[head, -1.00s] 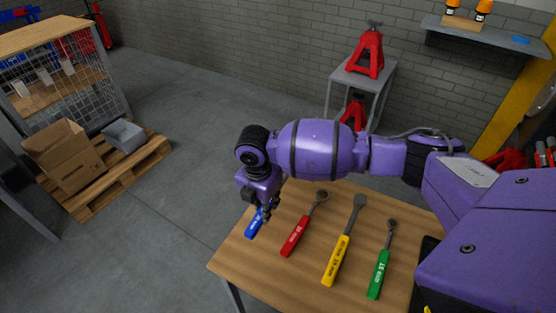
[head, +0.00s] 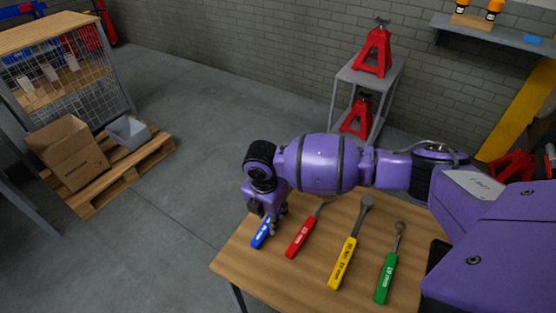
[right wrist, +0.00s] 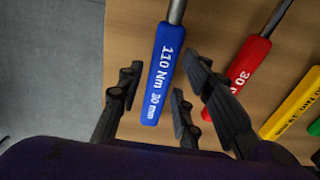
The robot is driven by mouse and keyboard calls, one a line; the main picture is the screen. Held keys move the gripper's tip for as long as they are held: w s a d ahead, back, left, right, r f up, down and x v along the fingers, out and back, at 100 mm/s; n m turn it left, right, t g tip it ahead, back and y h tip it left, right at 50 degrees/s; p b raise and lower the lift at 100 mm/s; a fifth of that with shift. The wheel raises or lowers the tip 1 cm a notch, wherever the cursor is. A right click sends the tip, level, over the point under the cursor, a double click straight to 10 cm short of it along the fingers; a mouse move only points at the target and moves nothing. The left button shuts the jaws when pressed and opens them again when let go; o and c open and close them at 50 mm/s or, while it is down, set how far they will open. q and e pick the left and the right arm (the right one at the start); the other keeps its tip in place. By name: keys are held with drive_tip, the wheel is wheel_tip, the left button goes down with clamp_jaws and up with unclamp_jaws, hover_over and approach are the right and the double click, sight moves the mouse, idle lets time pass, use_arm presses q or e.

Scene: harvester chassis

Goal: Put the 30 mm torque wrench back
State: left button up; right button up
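The 30 mm torque wrench has a blue handle (head: 261,235) marked "110 Nm 30 mm" in the right wrist view (right wrist: 160,75). It lies on the wooden table (head: 300,278) near its left edge. My right gripper (head: 273,226) is directly over it and hides its shaft and head from the head view. In the right wrist view the fingers (right wrist: 160,95) are spread apart, with the blue handle in the gap between them and nothing gripped. Whether a finger touches the handle cannot be told. My left gripper is not in view.
Red (head: 300,240), yellow (head: 343,262) and green (head: 386,278) handled wrenches lie to the right of the blue one. Red jack stands (head: 376,52) stand on a grey rack behind. A pallet (head: 125,165) with a cardboard box is on the floor at left.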

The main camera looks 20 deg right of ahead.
drive_tip(key=shift+o, duration=0.5)
wheel_tip(320, 180, up, 12)
drive_tip(key=shift+s+a, duration=0.25)
drive_tip(key=shift+a, duration=0.15)
